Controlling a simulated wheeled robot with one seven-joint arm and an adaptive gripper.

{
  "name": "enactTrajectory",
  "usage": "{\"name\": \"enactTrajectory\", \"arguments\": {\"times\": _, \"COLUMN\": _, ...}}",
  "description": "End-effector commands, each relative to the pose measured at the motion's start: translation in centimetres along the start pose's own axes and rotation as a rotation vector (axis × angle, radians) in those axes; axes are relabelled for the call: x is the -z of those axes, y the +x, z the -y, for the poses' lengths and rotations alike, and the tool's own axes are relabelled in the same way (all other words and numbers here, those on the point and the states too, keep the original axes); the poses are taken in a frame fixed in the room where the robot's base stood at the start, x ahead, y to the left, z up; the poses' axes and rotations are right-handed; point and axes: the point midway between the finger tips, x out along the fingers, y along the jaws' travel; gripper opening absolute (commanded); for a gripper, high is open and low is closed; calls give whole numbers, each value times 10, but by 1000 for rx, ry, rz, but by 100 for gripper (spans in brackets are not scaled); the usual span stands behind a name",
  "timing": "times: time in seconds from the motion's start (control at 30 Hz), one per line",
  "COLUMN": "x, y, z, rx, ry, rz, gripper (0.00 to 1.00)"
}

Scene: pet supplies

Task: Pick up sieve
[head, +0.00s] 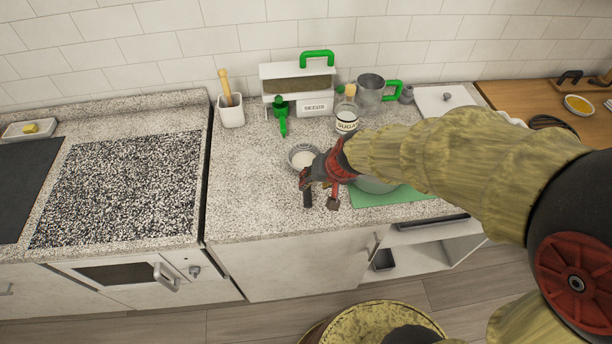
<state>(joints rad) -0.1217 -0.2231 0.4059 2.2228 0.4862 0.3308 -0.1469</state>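A metal cup with a green handle (369,93) stands upright near the back wall, right of the sugar jar; it looks like a mug-shaped sieve, though its inside mesh cannot be made out. My gripper (320,202) is above the front part of the granite counter, in front of and left of this cup and well apart from it. Its two dark fingers point down with a gap between them, and nothing shows in the gap. My arm comes in from the right and covers part of the counter.
A small bowl (301,156) is just behind my gripper. A green mat (392,197) with a partly hidden bowl lies right of it. The sugar jar (347,118), seeds dispenser (315,105) and utensil pot (231,112) stand at the back. The counter's left front is clear.

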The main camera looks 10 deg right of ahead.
Motion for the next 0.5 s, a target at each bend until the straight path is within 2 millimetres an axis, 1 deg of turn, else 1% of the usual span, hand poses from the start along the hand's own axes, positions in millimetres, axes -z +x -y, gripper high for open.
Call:
{"name": "enactTrajectory", "arguments": {"times": 0.2, "x": 1, "y": 22, "z": 0, "rx": -2, "ry": -11, "rz": -4, "gripper": 40}}
{"name": "enactTrajectory", "arguments": {"times": 0.37, "x": 2, "y": 32, "z": 1, "rx": -2, "ry": -11, "rz": -4, "gripper": 40}}
{"name": "enactTrajectory", "arguments": {"times": 0.5, "x": 4, "y": 50, "z": 4, "rx": -2, "ry": -12, "rz": -3, "gripper": 40}}
